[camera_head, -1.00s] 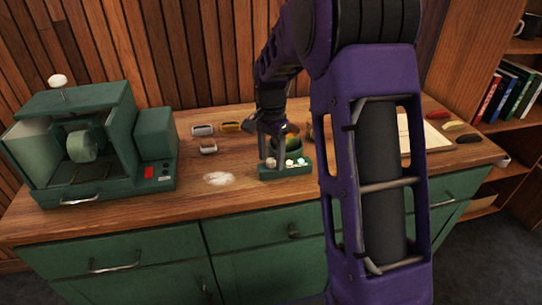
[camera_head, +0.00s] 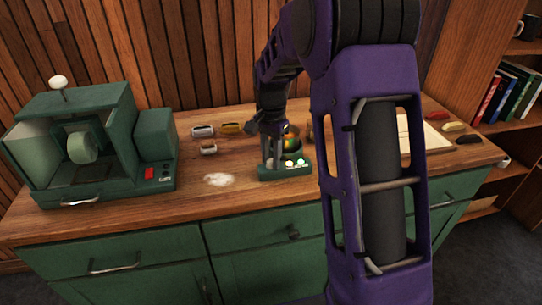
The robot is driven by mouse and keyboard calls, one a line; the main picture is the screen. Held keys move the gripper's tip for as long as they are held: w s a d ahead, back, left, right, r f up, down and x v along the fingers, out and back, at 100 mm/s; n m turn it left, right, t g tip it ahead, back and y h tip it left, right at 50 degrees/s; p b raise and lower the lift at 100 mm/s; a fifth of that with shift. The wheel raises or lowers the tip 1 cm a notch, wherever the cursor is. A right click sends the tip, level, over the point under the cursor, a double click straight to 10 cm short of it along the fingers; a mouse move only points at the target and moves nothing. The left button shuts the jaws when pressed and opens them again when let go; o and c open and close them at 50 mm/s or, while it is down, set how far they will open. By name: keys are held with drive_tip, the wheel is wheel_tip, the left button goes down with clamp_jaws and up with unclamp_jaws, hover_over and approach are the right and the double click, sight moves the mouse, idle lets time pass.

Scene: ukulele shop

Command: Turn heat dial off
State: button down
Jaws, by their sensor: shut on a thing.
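A small green heater unit (camera_head: 285,173) stands on the wooden counter, with a round pot (camera_head: 291,146) at its back holding something orange and green. Small pale knobs and a green light (camera_head: 301,162) sit along its front ledge. My gripper (camera_head: 272,165) points down at the left end of this ledge. Its fingers are closed around a small knob there, which looks to be the heat dial. The fingers hide most of the dial, so its setting cannot be read.
A green machine with a drum (camera_head: 82,146) stands at the left of the counter (camera_head: 130,215). White powder (camera_head: 218,180) lies left of the heater. Small blocks (camera_head: 203,131) lie behind it. My purple arm hides the counter to the right of the heater.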

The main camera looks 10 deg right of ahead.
drive_tip(key=n+p, duration=0.1)
drive_tip(key=n, duration=0.4)
drive_tip(key=n+p, duration=0.1)
drive_tip(key=n, duration=0.3)
drive_tip(key=n+p, duration=0.1)
drive_tip(key=n, duration=0.4)
drive_tip(key=shift+n, duration=0.4)
drive_tip(key=n, duration=0.4)
drive_tip(key=shift+n, duration=0.3)
drive_tip(key=c, duration=0.6)
unclamp_jaws()
